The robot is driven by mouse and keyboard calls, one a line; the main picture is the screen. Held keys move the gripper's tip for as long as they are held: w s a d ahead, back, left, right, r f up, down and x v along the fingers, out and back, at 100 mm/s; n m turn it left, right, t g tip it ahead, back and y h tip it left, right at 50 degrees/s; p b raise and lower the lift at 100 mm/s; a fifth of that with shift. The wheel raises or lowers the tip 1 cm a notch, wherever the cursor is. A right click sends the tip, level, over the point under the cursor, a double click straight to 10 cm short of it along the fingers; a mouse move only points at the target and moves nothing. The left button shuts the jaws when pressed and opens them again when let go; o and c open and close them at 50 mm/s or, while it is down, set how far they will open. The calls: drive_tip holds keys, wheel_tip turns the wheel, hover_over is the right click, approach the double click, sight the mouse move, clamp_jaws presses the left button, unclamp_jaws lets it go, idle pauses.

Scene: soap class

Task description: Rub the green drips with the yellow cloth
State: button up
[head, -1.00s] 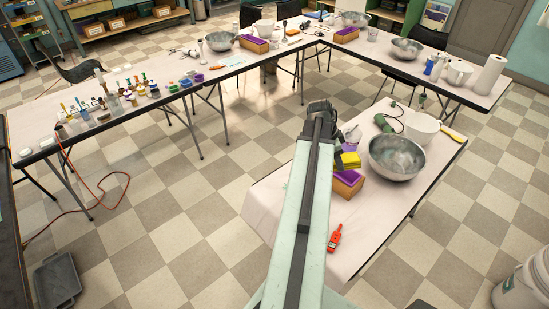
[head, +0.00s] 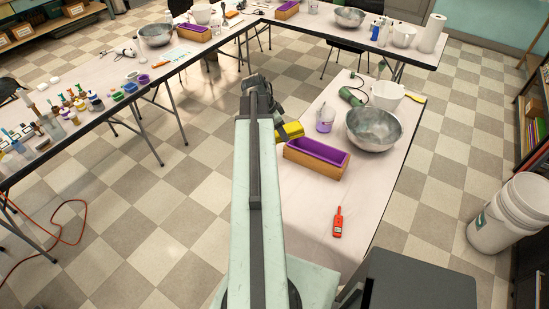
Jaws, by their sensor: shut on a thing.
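The yellow cloth (head: 291,131) shows as a small folded yellow block just beyond the left end of the wooden soap mold. My gripper (head: 278,125) is at the far end of my arm and is shut on the cloth. My arm hides most of the gripper, and its fingertips are not clear. The cloth appears to be over the near table's left edge; its height above the table cannot be told. I cannot make out any green drips in this view.
On the near table (head: 300,215) are a wooden mold with purple liner (head: 316,158), a purple-marked cup (head: 325,120), a steel bowl (head: 373,128), a white bowl (head: 387,97), a green tool (head: 351,96) and a red meter (head: 338,222). The table front is mostly clear.

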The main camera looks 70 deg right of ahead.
wheel_tip(320, 180, down, 18)
drive_tip(key=w+d+m+y+b, duration=0.1)
drive_tip(key=d+m+b, duration=0.1)
drive_tip(key=b, duration=1.5)
drive_tip(key=shift+w+f+m, duration=0.25)
drive_tip(key=shift+w+m, duration=0.15)
